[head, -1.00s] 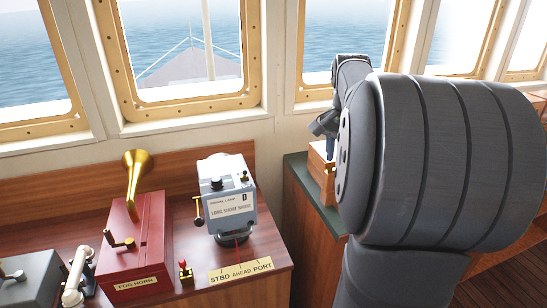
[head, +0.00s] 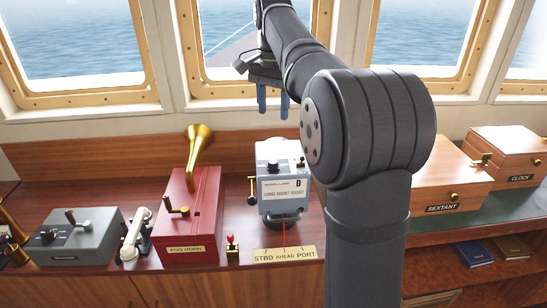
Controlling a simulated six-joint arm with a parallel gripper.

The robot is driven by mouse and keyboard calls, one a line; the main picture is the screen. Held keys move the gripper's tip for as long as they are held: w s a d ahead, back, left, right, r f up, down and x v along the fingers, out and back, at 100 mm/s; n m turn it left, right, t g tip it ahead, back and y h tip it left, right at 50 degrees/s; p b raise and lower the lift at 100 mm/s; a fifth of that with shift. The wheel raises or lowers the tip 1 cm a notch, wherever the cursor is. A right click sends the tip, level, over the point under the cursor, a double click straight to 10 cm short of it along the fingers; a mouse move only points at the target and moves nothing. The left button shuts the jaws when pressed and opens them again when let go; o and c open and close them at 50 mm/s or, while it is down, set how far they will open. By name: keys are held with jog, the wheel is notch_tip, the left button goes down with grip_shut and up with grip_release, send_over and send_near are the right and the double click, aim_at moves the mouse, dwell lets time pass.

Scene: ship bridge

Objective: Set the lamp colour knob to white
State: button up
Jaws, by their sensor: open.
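The grey signal lamp (head: 287,208) stands on the wooden console, behind a brass plate marked STBD, AHEAD, PORT (head: 284,254). A dark round knob (head: 273,165) sits on its top; its setting is too small to read, and I cannot tell if it is the colour knob. A lever with a brass-coloured end (head: 252,190) is on the lamp's left side. My gripper (head: 273,106) is open and empty, fingers pointing down. In the picture it is above the lamp, apart from it.
Left of the lamp are a red fog horn box (head: 190,225) with a brass horn, a small red-topped lever (head: 231,247), a white handset (head: 135,232) and a grey box (head: 75,238). Right of my arm are the sextant box (head: 440,180) and clock box (head: 510,155). Windows line the back.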

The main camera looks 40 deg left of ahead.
aim_at(273, 161)
notch_tip(273, 161, down, 15)
jog(key=shift+f, duration=0.1)
jog(key=shift+c, duration=0.2)
jog(key=c, duration=0.9)
